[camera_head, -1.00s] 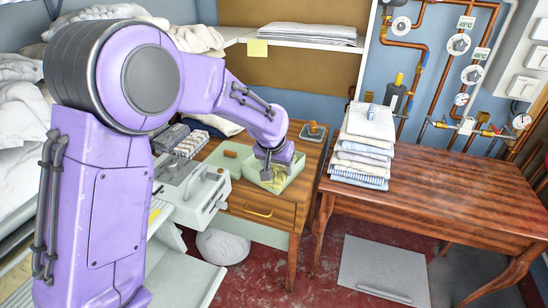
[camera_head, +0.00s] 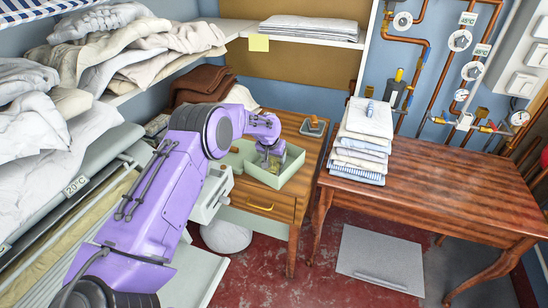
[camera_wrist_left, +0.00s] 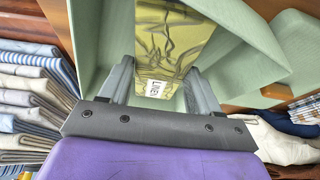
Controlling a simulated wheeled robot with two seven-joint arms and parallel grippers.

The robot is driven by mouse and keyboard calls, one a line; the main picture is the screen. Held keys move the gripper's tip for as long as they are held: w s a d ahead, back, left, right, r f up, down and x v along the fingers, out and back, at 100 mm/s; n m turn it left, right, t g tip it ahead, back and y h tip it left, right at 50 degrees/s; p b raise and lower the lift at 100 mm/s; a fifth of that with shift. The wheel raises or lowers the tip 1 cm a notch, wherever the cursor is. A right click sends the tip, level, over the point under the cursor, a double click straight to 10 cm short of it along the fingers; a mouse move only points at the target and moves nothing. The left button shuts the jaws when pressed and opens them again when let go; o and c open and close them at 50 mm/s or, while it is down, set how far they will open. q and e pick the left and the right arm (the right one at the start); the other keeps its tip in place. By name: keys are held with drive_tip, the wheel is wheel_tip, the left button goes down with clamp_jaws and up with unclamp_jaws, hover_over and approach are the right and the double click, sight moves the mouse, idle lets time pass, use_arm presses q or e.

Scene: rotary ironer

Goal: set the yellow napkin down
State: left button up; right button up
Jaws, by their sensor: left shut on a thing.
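The yellow napkin (camera_wrist_left: 172,38) is creased and shiny, with a small white label. It lies between the two fingers of my left gripper (camera_wrist_left: 162,90) in the left wrist view, and the gripper is shut on it. In the head view the left gripper (camera_head: 268,161) points down into an open pale green box (camera_head: 291,175) on a wooden cabinet. The box walls (camera_wrist_left: 240,65) surround the napkin in the wrist view. I cannot tell whether the napkin touches the box floor. My right gripper is not in view.
A folded linen stack (camera_head: 364,140) stands on the wooden table (camera_head: 450,185), whose right part is clear. A small tray (camera_head: 313,127) sits behind the box. Piled laundry (camera_head: 120,50) fills the left shelf. A grey panel (camera_head: 382,260) lies on the red floor.

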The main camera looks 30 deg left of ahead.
use_arm(q)
drive_tip(key=shift+w+a+f, duration=0.1)
drive_tip(key=shift+f, duration=0.5)
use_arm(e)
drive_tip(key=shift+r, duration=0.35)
use_arm(q)
drive_tip(key=o, duration=1.1)
drive_tip(key=shift+r, duration=0.15)
drive_tip(key=b+v, duration=0.1)
drive_tip(key=v, duration=1.1)
drive_tip(key=shift+b, duration=0.3)
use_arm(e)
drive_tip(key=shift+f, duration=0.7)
